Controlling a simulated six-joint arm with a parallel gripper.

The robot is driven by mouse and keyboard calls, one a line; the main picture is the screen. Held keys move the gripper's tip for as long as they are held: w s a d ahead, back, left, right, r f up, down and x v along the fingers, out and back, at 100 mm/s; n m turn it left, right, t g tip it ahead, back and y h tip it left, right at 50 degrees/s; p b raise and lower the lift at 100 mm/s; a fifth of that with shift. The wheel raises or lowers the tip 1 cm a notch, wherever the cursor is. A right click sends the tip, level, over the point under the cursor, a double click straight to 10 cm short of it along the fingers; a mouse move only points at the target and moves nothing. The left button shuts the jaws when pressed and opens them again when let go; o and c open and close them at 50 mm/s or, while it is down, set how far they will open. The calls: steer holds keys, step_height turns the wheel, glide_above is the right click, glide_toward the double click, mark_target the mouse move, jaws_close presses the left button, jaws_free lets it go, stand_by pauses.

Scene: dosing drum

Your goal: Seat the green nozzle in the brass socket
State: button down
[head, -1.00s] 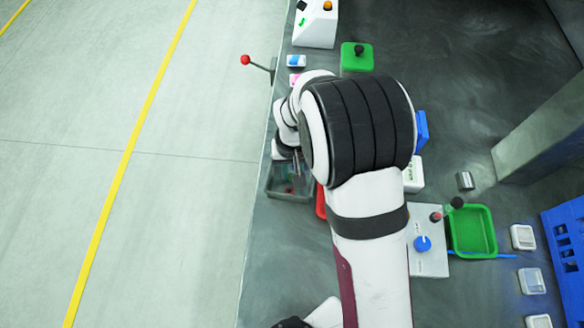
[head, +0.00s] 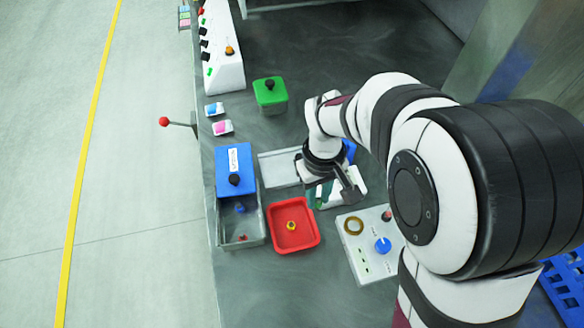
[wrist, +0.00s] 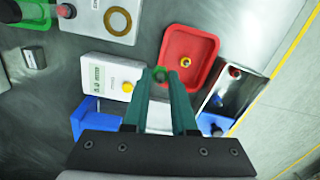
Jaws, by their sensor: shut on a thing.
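The green nozzle (wrist: 160,72) shows as a small green piece between the tips of my gripper (wrist: 161,82) in the wrist view. The teal fingers are shut on it. In the head view my gripper (head: 322,194) hangs near the white scale, between the red tray and my arm; the nozzle cannot be made out there. The brass socket (head: 353,226) is a brass ring on the white panel (head: 362,265), to the right of and below the gripper. It also shows at the top of the wrist view (wrist: 118,20), apart from the nozzle.
A red tray (head: 293,243) holds a small yellow piece (head: 291,226). Left of it stand a grey bin (head: 258,226) and a blue box (head: 233,160). The panel carries a blue knob (head: 383,245). The scale (wrist: 105,75) has a yellow piece on it.

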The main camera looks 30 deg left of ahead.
glide_toward(353, 227)
steer(key=shift+d, duration=0.1)
steer(key=shift+f, duration=2.55)
steer(key=shift+f, duration=0.8)
steer(key=c, duration=0.8)
jaws_free()
steer(key=shift+c, duration=0.2)
steer(key=shift+o, duration=0.6)
steer(key=shift+w+r, duration=0.1)
steer(key=shift+r, duration=0.55)
step_height(353, 227, up, 6)
steer(key=shift+f, duration=0.1)
